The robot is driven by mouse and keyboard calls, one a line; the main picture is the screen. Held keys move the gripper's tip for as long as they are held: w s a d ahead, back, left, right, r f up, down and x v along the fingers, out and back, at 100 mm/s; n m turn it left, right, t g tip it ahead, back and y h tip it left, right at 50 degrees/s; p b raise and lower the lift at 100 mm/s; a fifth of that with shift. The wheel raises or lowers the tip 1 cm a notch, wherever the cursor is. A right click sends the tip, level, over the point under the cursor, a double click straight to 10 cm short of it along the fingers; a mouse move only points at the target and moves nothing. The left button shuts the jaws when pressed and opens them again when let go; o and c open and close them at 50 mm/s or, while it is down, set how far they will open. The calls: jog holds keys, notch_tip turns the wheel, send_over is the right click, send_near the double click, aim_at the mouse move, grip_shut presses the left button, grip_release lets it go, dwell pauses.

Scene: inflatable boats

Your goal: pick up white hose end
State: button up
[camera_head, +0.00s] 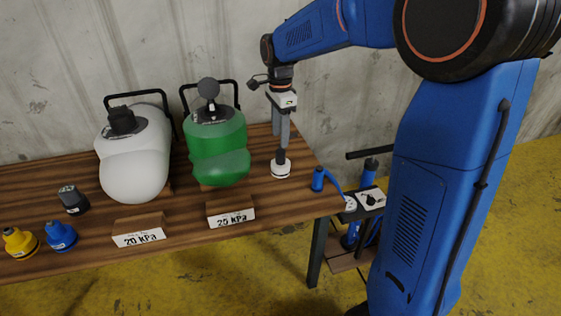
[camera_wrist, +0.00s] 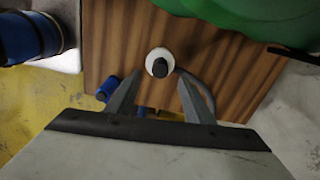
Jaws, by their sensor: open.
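The white hose end (camera_head: 281,170) stands upright on the wooden table near its right end, with a white base and a dark top. In the wrist view the white hose end (camera_wrist: 151,58) lies just beyond the fingertips, roughly midway between them. My gripper (camera_head: 282,146) is directly above it, pointing down, with the fingers close to its dark top. In the wrist view my gripper (camera_wrist: 159,78) has its two fingers apart with nothing between them. I cannot tell whether a finger touches the dark top.
A green inflatable boat (camera_head: 218,150) and a white one (camera_head: 134,165) stand to the left. A blue hose end (camera_head: 318,179) is close on the right. Yellow (camera_head: 19,243), blue (camera_head: 61,236) and black (camera_head: 72,200) hose ends stand at left. Pressure signs (camera_head: 231,216) line the front edge.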

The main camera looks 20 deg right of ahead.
aim_at(281, 150)
jog(key=shift+d+f, duration=0.2)
jog(key=shift+f, duration=3.95)
jog(key=c, duration=1.2)
